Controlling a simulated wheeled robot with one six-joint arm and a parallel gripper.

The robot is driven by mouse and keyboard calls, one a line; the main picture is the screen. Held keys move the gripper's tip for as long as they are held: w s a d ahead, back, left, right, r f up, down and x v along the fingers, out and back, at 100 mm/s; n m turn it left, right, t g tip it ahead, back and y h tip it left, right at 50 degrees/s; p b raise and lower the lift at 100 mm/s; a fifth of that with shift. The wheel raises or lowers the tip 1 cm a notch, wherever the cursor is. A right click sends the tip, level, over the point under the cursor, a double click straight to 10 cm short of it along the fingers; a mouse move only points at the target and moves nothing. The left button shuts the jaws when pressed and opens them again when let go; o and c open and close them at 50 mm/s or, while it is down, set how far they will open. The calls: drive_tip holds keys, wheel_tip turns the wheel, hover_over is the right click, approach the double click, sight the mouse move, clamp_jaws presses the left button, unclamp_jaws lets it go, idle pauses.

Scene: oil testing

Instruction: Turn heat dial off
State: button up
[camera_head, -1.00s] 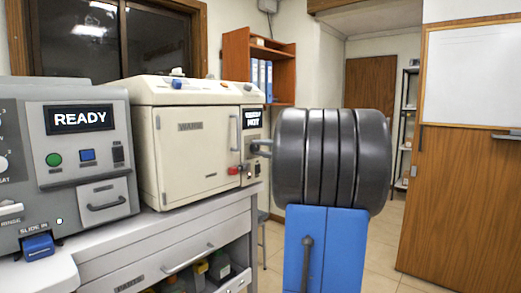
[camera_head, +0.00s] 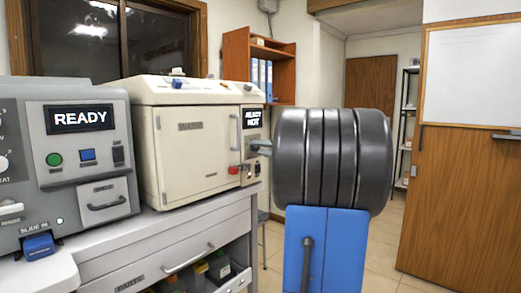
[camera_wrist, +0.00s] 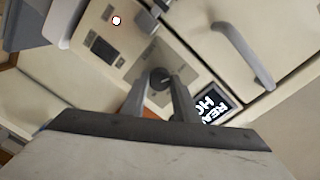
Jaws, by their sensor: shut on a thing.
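The heat dial (camera_wrist: 160,78) is a small dark round knob with a pale pointer mark, on the cream control panel of the oven (camera_head: 190,145). My gripper (camera_wrist: 163,88) is shut on the dial, with one finger on each side of it in the wrist view. In the head view my gripper (camera_head: 260,148) reaches the panel at the oven's right side, and the dial is hidden there. The oven's display (camera_head: 252,118) is lit and seems to read READY HOT. It also shows, rotated and partly hidden, in the wrist view (camera_wrist: 213,105).
The oven stands on a grey bench (camera_head: 205,225) with drawers. The oven's door handle (camera_wrist: 243,52) is near my gripper. A grey machine (camera_head: 90,150) with a READY display stands left. Open floor lies right.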

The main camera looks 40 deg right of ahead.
drive_tip(key=shift+f, duration=0.1)
drive_tip(key=o, duration=1.1)
drive_tip(key=shift+c, duration=0.2)
drive_tip(key=s, duration=1.7)
drive_tip(key=shift+s+d+r, duration=0.15)
drive_tip(key=shift+d+r, duration=0.2)
drive_tip(key=shift+d, duration=0.05)
